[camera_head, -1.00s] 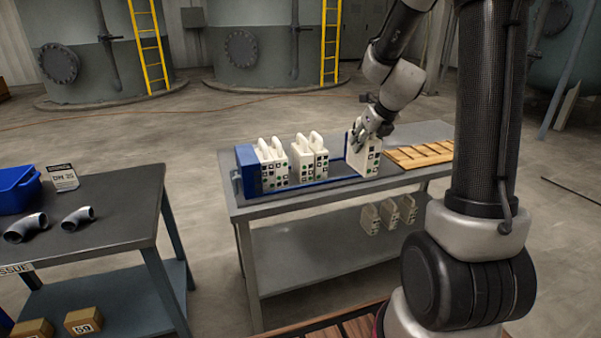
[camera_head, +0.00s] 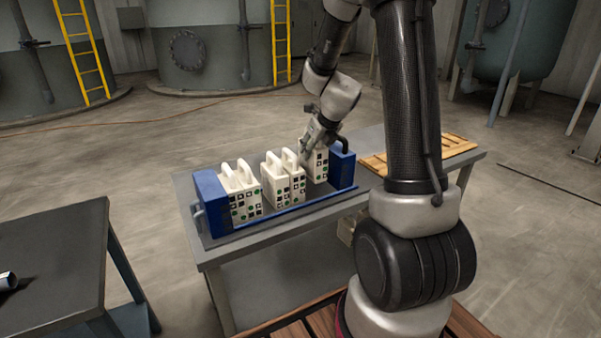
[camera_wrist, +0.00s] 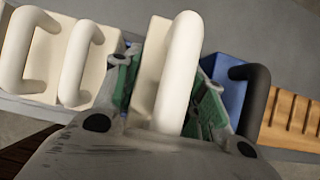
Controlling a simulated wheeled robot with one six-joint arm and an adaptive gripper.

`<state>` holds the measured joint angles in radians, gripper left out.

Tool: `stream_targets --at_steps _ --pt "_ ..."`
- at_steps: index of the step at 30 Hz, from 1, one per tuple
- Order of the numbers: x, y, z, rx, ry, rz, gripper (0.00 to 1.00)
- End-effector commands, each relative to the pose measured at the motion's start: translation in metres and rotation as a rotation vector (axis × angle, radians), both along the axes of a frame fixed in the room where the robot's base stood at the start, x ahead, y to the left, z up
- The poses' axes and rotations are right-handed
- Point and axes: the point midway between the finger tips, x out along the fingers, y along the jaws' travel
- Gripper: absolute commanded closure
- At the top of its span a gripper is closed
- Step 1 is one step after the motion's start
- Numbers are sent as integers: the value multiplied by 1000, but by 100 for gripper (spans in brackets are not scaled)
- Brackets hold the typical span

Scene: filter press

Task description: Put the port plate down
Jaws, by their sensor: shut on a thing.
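My gripper (camera_head: 318,137) is shut on a white port plate (camera_head: 318,168) with small black, white and green squares on its face. It grips the plate by its top, and the wrist view shows the plate's white handle (camera_wrist: 180,75) between the green-padded fingers. The plate is upright in the blue filter press (camera_head: 213,203), just left of its right end block (camera_head: 341,169). I cannot tell whether the plate rests on the rails. Several similar plates (camera_head: 283,182) stand to its left, with a gap between.
The press stands on a grey bench (camera_head: 225,247). A slatted wooden rack (camera_head: 447,145) lies right of the press, partly behind my arm. Another dark table (camera_head: 50,255) stands at the left. The black handle (camera_wrist: 257,90) on the end block is close beside my gripper.

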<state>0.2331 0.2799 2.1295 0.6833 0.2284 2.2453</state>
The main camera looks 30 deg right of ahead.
Motion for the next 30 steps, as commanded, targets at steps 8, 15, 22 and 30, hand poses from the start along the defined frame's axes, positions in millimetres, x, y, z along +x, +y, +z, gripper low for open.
stream_targets --at_steps 8,15,22,30 --pt "0 -1 -28 1 0 -3 95" --pt "0 -1 -52 -1 -1 -2 95" --pt "1 0 -54 -2 -2 0 95" --pt "0 0 -56 -1 -1 -1 38"
